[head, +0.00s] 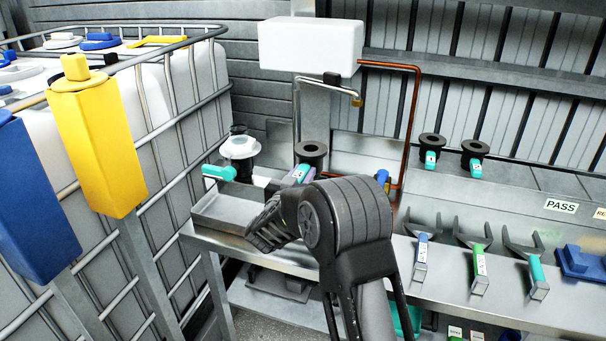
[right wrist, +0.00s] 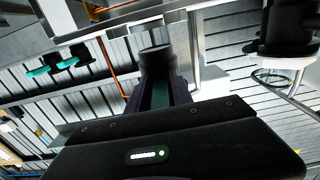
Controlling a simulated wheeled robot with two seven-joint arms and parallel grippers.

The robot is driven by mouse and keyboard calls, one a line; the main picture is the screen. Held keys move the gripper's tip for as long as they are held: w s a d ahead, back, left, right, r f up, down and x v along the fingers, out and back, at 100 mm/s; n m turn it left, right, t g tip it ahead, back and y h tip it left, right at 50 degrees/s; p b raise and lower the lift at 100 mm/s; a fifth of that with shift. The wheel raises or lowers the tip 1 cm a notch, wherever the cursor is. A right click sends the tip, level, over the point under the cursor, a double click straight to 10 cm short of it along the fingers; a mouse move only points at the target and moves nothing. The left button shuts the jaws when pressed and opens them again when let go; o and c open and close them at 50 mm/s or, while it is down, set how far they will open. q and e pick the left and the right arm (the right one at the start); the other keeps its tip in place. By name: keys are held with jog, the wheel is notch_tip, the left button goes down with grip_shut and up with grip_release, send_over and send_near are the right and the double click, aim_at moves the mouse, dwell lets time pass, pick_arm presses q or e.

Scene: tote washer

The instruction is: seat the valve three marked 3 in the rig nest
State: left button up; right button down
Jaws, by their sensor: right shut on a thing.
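My right gripper (head: 302,173) is shut on the teal handle of a valve with a round black top (head: 311,151). The valve is upright above the steel bench, behind my right wrist. The right wrist view shows the gripper (right wrist: 158,95) closed around the teal strip, with the black top (right wrist: 155,60) beyond. I cannot read a 3 on it. Left of it stands a white-collared black fitting (head: 240,148) with a teal lever (head: 219,172); it also shows in the right wrist view (right wrist: 285,65). I cannot tell for sure which part is the rig nest. My left gripper is out of view.
A white tank (head: 311,45), spout (head: 357,101) and copper pipe (head: 413,120) stand behind. Two teal-handled valves (head: 432,146) (head: 475,155) sit at right. A blue handle (head: 383,177) is partly hidden. Several forked holders (head: 480,262) line the front. A steel tray (head: 205,222) is at left.

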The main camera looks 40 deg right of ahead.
dwell(0.6)
jog(key=shift+f+b, duration=0.4)
jog(key=shift+f, duration=0.15)
jog(key=shift+f+b, duration=0.45)
jog(key=shift+b, duration=0.05)
jog(key=shift+f, duration=0.1)
dwell(0.5)
jog(key=shift+f+b, duration=0.6)
jog(key=shift+f+b, duration=0.3)
dwell(0.6)
jog(key=c, duration=1)
grip_release()
jog(key=shift+c, duration=0.2)
